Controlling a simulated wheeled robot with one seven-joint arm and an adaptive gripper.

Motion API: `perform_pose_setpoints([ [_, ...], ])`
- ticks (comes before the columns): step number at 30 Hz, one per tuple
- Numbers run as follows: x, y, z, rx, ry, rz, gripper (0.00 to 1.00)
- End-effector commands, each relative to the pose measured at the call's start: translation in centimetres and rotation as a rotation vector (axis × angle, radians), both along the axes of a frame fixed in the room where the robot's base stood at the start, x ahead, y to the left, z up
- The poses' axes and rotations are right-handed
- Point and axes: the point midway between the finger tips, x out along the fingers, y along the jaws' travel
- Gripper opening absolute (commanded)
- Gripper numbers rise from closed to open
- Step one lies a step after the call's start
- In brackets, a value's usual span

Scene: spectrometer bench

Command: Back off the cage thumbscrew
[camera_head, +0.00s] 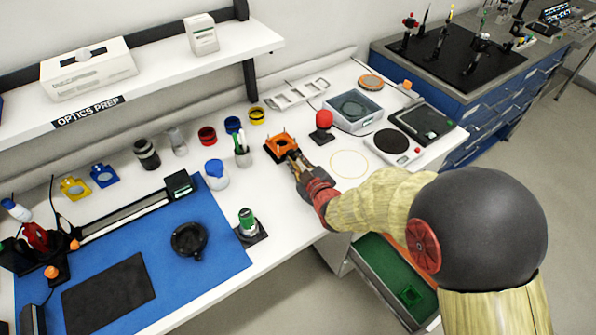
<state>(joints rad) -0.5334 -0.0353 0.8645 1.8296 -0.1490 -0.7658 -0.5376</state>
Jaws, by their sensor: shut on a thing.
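An orange cage piece (281,146) on a dark base stands on the white bench, right of the cup of pens. My gripper (297,163) reaches it from the lower right, with its fingertips at the near right side of the piece. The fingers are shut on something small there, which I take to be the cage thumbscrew. The thumbscrew itself is hidden by the fingers, and its turn cannot be told.
A cup of pens (242,151) stands close left of the orange piece, and a red-domed item (322,124) stands to its right. A yellow ring (349,164) marks bare bench right of my gripper. A green-lined drawer (385,280) is open below the bench edge.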

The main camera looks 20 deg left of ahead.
Motion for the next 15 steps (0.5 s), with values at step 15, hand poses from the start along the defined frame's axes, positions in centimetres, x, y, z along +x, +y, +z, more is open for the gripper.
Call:
perform_pose_setpoints([
  [15,-0.23,0.16,-0.42,-0.211,-0.244,0.002,0.0],
])
